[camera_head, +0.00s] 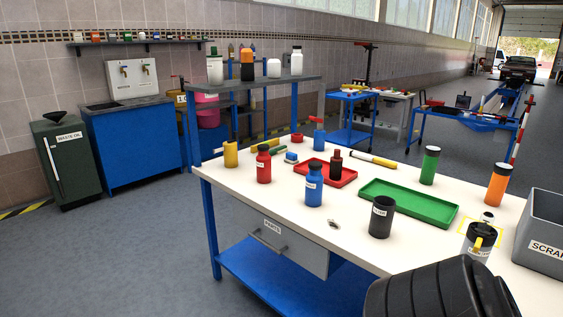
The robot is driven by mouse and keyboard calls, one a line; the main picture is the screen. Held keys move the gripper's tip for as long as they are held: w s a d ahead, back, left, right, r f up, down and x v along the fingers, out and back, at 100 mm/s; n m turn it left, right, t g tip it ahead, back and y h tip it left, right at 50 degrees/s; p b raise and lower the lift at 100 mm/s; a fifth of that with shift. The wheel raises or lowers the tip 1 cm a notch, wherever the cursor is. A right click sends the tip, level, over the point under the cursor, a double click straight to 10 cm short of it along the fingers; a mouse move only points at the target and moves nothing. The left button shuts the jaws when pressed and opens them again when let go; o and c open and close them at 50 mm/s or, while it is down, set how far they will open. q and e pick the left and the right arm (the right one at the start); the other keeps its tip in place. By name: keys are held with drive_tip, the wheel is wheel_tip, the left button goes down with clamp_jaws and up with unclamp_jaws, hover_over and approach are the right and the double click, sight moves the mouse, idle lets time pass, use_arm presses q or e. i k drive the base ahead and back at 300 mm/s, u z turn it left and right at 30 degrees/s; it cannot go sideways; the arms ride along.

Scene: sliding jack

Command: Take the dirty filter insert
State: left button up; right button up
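No label in the camera_head view names the dirty filter insert for certain. I cannot tell whether that is the insert. A yellow outlined square (464,231) lies on the table around or behind it. A dark open cup (382,217) with a white label stands upright to its left. A black ribbed part, probably of my own arm, fills the bottom right corner and comes close below the canister.
The white table (310,232) carries a green tray (408,203), a red tray (335,178), blue (313,185) and red (263,165) bottles, and green (430,166) and orange (497,186) cylinders. A grey SCRAP bin (541,238) stands at the right edge. The table's front middle is mostly clear.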

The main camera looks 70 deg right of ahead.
sight(336, 161)
drive_tip(key=z, duration=0.7)
drive_tip(key=i, duration=1.35)
drive_tip(key=z, duration=1.25)
